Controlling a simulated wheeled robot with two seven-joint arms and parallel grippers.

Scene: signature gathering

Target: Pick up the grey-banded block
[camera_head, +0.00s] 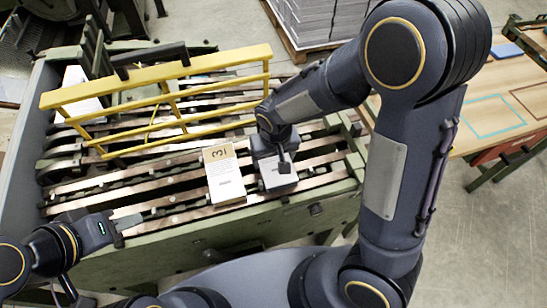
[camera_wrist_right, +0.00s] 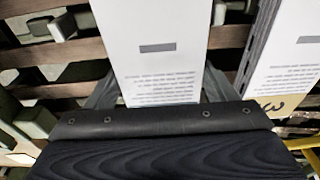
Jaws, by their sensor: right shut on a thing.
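A white block with printed text and a small grey band (camera_wrist_right: 157,48) is between the fingers of my right gripper (camera_wrist_right: 160,95). In the head view this block (camera_head: 279,178) is partly hidden by my right gripper (camera_head: 274,160), which is shut on it from above. It is over the slatted bed, at the right; I cannot tell whether it touches the slats. My left gripper (camera_head: 115,229) is at the front left edge of the machine, away from the blocks; its fingers are too small to read.
A white block with a tan end marked "3" (camera_head: 222,175) lies just left of the held block. A yellow guard frame (camera_head: 155,73) stands behind over the slats (camera_head: 160,197). Another white block (camera_head: 76,88) is at the back left. A wooden table (camera_head: 490,110) stands at right.

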